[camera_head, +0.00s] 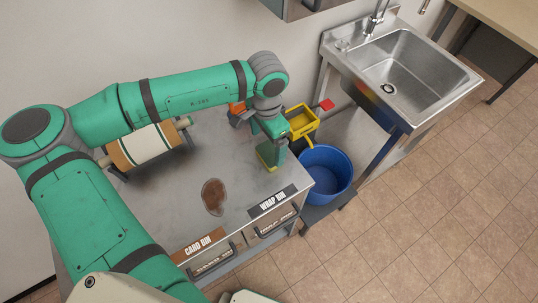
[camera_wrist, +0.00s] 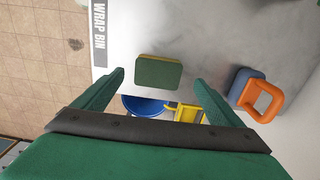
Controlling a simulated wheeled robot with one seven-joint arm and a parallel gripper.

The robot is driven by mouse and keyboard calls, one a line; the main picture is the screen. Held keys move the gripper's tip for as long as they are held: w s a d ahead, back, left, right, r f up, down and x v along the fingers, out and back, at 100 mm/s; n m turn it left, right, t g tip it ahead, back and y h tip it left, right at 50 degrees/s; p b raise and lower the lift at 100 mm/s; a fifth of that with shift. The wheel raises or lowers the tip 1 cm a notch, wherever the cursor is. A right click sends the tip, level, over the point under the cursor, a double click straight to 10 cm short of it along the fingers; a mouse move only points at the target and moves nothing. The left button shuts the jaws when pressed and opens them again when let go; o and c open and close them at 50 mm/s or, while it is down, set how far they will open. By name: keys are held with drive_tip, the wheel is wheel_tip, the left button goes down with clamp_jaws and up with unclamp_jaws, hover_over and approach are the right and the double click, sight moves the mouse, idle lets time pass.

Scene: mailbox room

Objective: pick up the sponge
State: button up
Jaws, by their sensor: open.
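The sponge (camera_wrist: 158,72), green on its upper face with a yellow edge, lies on the grey metal worktop (camera_head: 180,205). In the head view the sponge (camera_head: 264,160) is near the worktop's right end, partly hidden by my gripper. My gripper (camera_head: 272,152) points down just over it. In the wrist view my gripper (camera_wrist: 158,78) is open, with one green finger on each side of the sponge and visible gaps between. I cannot tell how far above the sponge the fingertips are.
A blue bucket (camera_head: 328,172) and a yellow wringer (camera_head: 301,122) stand past the worktop's right edge. An orange and blue-grey tool (camera_wrist: 258,95) lies near my gripper. A brown spill (camera_head: 213,196) marks the worktop. A roll (camera_head: 147,144) sits left, a sink (camera_head: 400,70) right.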

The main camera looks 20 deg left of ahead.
sight(269, 152)
drive_tip(key=shift+w+d+f, duration=0.1)
drive_tip(key=shift+d+f, duration=0.1)
drive_tip(key=shift+f, duration=0.85)
drive_tip(key=shift+d+f, duration=0.15)
drive_tip(key=shift+f, duration=0.9)
drive_tip(key=c, duration=1.1)
drive_tip(key=shift+w+r, duration=0.1)
drive_tip(key=shift+r, duration=0.35)
wheel_tip(269, 152, up, 2)
drive_tip(key=shift+r, duration=0.25)
drive_tip(key=s+d+r, duration=0.4)
drive_tip(key=d, duration=0.1)
drive_tip(key=s+d+r, duration=0.5)
drive_tip(key=shift+s+d+r, duration=0.15)
drive_tip(key=shift+s+r, duration=0.1)
drive_tip(key=shift+r, duration=0.05)
